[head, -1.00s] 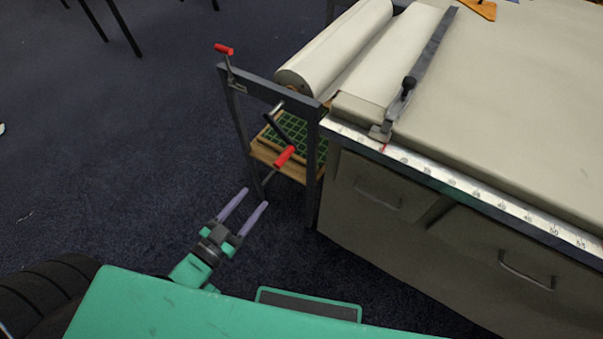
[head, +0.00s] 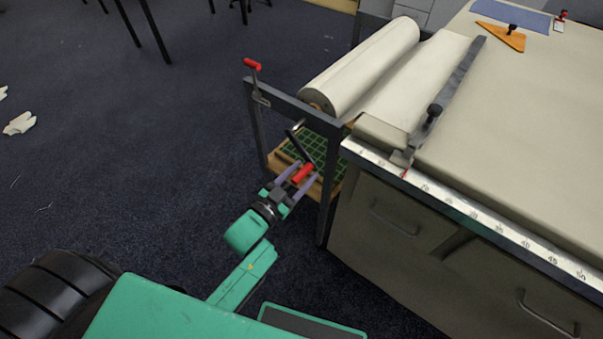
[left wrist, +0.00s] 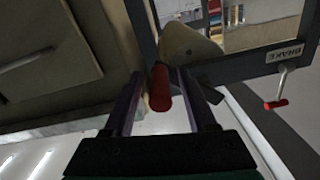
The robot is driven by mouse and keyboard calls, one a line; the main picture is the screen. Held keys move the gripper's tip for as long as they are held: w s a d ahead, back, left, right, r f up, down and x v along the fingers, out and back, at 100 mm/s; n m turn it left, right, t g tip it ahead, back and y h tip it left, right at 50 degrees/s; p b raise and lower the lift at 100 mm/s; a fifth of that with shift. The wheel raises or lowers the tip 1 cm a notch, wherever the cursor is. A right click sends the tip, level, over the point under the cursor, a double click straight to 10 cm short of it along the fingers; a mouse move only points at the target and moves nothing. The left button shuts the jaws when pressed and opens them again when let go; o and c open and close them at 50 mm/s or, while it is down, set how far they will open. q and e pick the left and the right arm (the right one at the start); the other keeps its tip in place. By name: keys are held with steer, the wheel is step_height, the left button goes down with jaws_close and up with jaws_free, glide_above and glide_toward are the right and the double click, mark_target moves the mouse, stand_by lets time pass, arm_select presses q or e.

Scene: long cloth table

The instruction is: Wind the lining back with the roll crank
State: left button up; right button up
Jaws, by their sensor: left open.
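The roll crank's red handle (head: 303,174) hangs low on its dark arm at the end of the roll stand. My left gripper (head: 298,174) is open, with its purple fingers to either side of the red handle. In the left wrist view the red handle (left wrist: 160,88) lies between the two fingers (left wrist: 158,95), and I cannot tell whether either finger touches it. The white lining roll (head: 362,66) rests on the stand, and the lining (head: 412,80) runs from it to the table. My right gripper is not in view.
A second red-handled crank (head: 252,66) stands at the frame's left corner; the wrist view shows a BRAKE label (left wrist: 285,54) beside it. A metal bar (head: 452,88) lies across the lining. The drawer cabinet (head: 400,215) stands right of the gripper.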

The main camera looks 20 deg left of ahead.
arm_select(q)
jaws_close()
stand_by(1.3)
